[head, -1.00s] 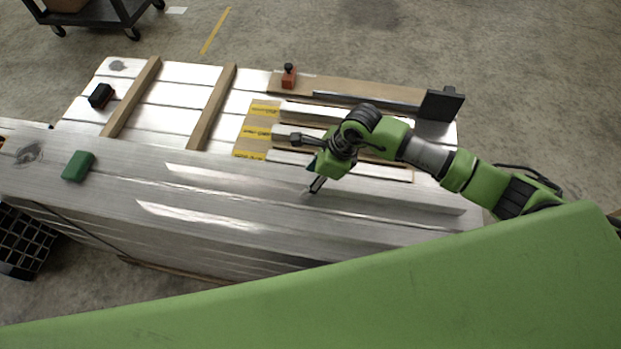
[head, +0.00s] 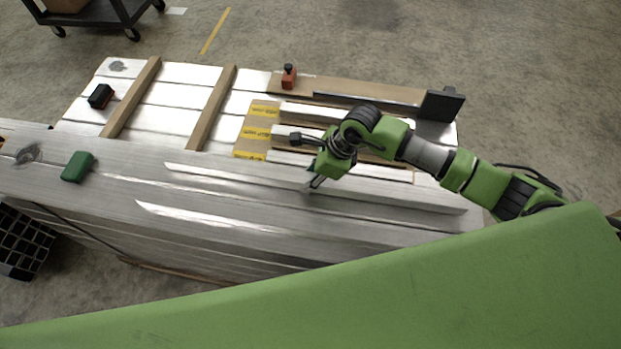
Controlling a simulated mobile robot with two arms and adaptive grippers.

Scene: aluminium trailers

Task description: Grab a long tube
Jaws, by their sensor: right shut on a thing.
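Long silver aluminium tubes lie side by side across the front of the stack. One long tube (head: 420,197) runs from the left of centre to the right end. My right gripper (head: 315,185) reaches down onto it from the right and is shut on it near its middle. My green wrist partly hides the grip. The tube still lies among its neighbours. Shorter tubes (head: 310,112) lie behind, on a board with yellow labels (head: 248,140). My left gripper is not in view.
A green block (head: 78,167) lies on the front tubes at left. A black block (head: 101,96), wooden strips (head: 211,108), a red clamp-like item (head: 289,77) and a dark upright plate (head: 441,104) are behind. A black crate (head: 22,245) and a cart (head: 97,14) stand on the floor.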

